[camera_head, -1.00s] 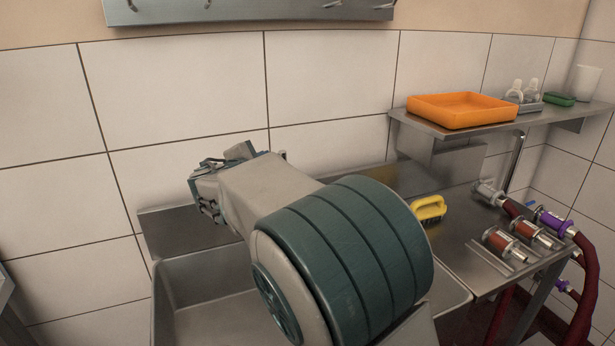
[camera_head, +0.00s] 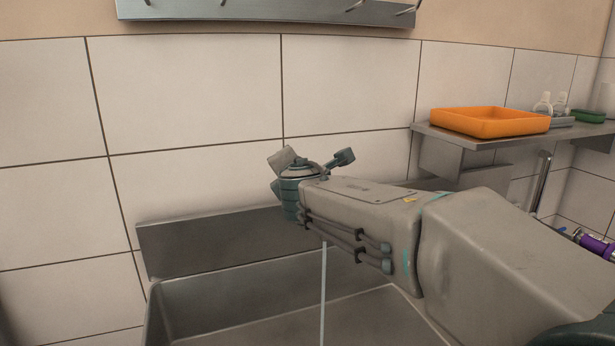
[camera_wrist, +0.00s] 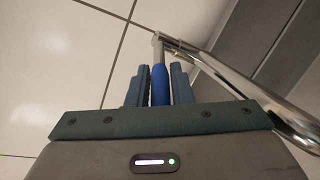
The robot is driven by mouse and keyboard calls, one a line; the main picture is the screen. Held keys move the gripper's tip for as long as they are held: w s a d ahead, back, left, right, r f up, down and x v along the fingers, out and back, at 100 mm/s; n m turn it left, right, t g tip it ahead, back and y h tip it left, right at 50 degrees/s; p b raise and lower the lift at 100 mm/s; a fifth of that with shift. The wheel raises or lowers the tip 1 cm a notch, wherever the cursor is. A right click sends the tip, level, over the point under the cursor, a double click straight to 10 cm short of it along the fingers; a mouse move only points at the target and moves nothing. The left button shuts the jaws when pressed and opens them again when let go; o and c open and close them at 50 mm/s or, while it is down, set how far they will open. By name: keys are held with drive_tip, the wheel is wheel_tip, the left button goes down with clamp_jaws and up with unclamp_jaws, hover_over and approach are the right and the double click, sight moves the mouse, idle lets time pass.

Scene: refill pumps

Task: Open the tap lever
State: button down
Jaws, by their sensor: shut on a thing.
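In the wrist view my gripper (camera_wrist: 161,68) is shut on the blue tap lever (camera_wrist: 160,88), which stands between its two fingers. The lever's paler stem shows beyond the fingertips. The chrome tap pipe (camera_wrist: 255,88) slants down to the right beside it. In the head view my arm and wrist hide the tap and the lever, and the fingers cannot be made out. A thin stream of water (camera_head: 323,290) falls below my wrist into the steel sink (camera_head: 235,305).
A steel wall shelf (camera_head: 470,141) at right holds an orange tray (camera_head: 490,122), small white bottles (camera_head: 543,104) and a green block (camera_head: 588,116). A steel rail with hooks (camera_head: 270,10) is on the tiled wall above. A purple coupling (camera_head: 595,244) shows at far right.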

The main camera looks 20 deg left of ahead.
drive_tip(key=shift+r, duration=0.1)
drive_tip(key=c, duration=1.3)
unclamp_jaws()
drive_tip(key=shift+d, duration=0.1)
drive_tip(key=v, duration=1.4)
drive_tip(key=shift+p, duration=0.35)
drive_tip(key=shift+w, duration=0.1)
